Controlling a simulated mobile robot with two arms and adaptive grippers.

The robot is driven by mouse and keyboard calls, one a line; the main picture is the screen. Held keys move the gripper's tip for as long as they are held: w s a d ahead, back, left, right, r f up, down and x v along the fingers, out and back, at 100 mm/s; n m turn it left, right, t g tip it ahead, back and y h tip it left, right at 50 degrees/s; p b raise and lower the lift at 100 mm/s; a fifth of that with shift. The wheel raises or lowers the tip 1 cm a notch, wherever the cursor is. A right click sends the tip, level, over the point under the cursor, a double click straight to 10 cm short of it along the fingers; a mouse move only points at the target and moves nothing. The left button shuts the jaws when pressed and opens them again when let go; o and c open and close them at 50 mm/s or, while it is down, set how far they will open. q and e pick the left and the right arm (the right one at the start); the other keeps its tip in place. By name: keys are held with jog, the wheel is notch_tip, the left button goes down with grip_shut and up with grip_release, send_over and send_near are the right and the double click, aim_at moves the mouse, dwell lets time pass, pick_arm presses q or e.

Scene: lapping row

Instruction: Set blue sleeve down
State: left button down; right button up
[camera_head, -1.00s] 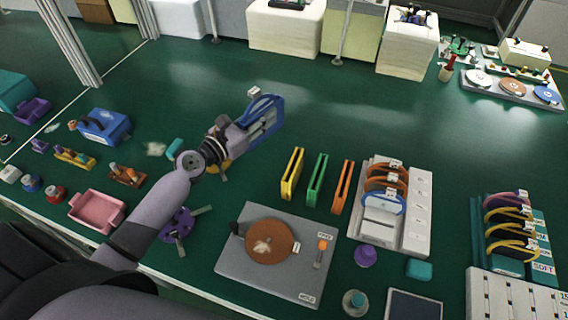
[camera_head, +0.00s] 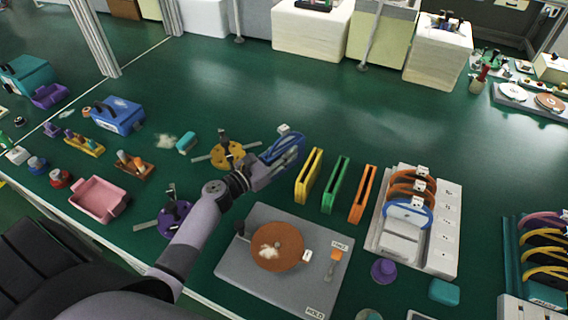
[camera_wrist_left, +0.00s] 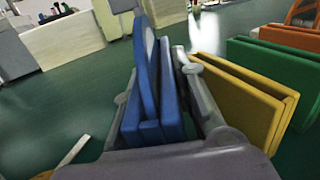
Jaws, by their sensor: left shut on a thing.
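The blue sleeve (camera_head: 288,146) is in my left gripper (camera_head: 275,166), held just left of the yellow sleeve (camera_head: 309,175). In the left wrist view the blue sleeve (camera_wrist_left: 155,110) shows as upright blue plates between the two grey fingers, with the yellow sleeve (camera_wrist_left: 235,105) close to the right. A green sleeve (camera_head: 335,184) and an orange sleeve (camera_head: 362,194) stand in a row to the right of the yellow one. I cannot tell whether the blue sleeve's bottom touches the green table. My right gripper is not in view.
A grey plate (camera_head: 232,265) with a brown disc (camera_head: 277,247) lies in front of the sleeves. A white rack (camera_head: 443,225) stands to the right. A yellow three-armed piece (camera_head: 226,156) lies left of my gripper. The table (camera_head: 330,100) behind is clear.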

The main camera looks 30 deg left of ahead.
pick_arm(q)
notch_tip(320, 180, down, 3)
jog(key=shift+b, duration=0.4)
jog(key=shift+f, duration=0.35)
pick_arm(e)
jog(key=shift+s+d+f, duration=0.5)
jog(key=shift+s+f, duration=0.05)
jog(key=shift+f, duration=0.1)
pick_arm(q)
jog(key=c, duration=1.3)
grip_release()
jog(key=shift+f, duration=0.15)
